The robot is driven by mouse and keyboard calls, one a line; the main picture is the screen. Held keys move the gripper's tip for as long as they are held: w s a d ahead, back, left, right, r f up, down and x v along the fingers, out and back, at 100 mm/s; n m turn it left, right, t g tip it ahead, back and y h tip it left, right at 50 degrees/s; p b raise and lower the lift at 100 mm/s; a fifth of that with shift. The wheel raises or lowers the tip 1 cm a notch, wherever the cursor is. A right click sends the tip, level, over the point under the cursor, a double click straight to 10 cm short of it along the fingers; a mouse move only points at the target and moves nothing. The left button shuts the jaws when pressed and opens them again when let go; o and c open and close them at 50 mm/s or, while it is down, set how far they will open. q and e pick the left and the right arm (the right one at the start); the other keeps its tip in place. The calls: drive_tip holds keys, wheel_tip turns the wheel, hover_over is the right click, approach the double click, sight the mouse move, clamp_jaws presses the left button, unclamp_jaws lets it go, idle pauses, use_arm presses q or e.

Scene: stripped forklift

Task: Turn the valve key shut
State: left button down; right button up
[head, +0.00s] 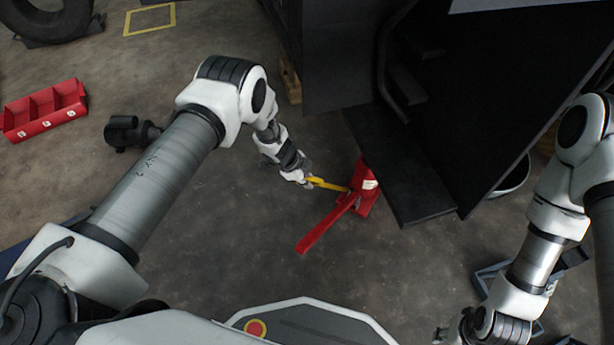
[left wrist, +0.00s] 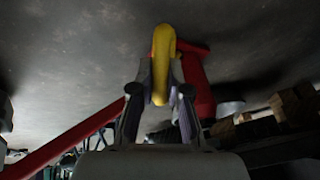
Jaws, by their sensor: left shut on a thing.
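The yellow valve key (head: 328,184) sticks out from the red jack-like body (head: 367,186), which stands on the floor by the forklift. My left gripper (head: 306,181) is shut on the key's outer end. In the left wrist view the key (left wrist: 161,55) rises as a curved yellow bar between the two fingers of my left gripper (left wrist: 160,95). The red body (left wrist: 195,75) is behind it there. My right arm is at the right edge of the head view, with its gripper low at the bottom edge; its fingers are not clear.
A long red handle (head: 325,229) slants from the red body toward the lower left. The dark forklift step (head: 425,190) is close on the right. A red bin (head: 45,110) and a tire (head: 45,18) are at the far left. The floor left of the handle is clear.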

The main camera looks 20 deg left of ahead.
use_arm(q)
drive_tip(key=shift+s+a+f+m+t+y+p, duration=0.15)
drive_tip(key=shift+m+t+p, duration=0.75)
drive_tip(key=shift+m+p, duration=1.5)
drive_tip(key=shift+s+d+f+m+t+y+p, duration=0.15)
drive_tip(key=shift+m+t+p, duration=0.9)
drive_tip(key=shift+p, duration=2.6)
drive_tip(key=shift+s+a+f+m+t+y+p, duration=0.15)
drive_tip(key=shift+m+t+p, duration=0.6)
drive_tip(key=shift+m+p, duration=1.7)
drive_tip(key=shift+n+p, duration=0.4)
drive_tip(key=shift+p, duration=0.25)
drive_tip(key=c, duration=1.1)
unclamp_jaws()
drive_tip(key=shift+c, duration=0.2)
drive_tip(key=shift+s, duration=0.1)
